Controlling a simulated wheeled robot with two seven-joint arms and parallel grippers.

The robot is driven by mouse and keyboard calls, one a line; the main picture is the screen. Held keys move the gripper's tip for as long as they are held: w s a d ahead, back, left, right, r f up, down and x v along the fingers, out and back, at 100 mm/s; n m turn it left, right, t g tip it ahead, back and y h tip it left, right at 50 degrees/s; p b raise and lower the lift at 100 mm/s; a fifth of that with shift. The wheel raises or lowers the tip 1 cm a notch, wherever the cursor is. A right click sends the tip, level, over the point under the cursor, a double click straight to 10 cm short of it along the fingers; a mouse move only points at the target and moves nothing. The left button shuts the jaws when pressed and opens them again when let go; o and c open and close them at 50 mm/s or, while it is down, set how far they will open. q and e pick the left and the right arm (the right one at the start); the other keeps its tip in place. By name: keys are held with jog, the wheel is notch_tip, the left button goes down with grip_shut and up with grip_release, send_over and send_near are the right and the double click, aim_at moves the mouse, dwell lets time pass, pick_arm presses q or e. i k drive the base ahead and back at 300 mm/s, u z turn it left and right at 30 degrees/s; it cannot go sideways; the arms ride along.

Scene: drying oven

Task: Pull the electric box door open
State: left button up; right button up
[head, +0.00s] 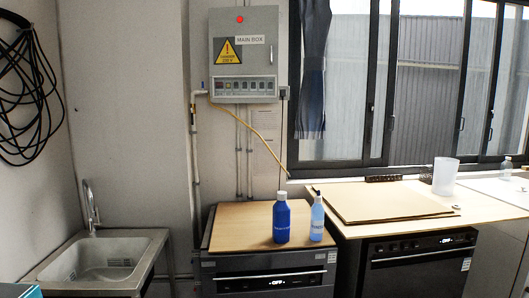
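The electric box (259,64) is a grey metal cabinet on the back wall, left of the window. Its front door looks shut. The front carries a yellow warning triangle (228,52), a "MAIN BOX" label (250,40), a red round light or button (240,19) at the top and a row of small switches or indicators (245,86) along the bottom. A thin dark vertical mark, perhaps a handle, shows near the right edge. Neither of my grippers can be made out in the head view, and nothing touches the box.
Below the box stands a dark oven (225,284) with a wooden top (245,215) bearing two blue bottles. A sink (105,258) is at left. Another oven (415,275) sits under a counter at right. Pipes and a yellow cable (262,138) run below the box.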

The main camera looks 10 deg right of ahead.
aim_at(244, 41)
jog(key=z, duration=0.4)
jog(key=i, duration=1.35)
jog(key=z, duration=0.35)
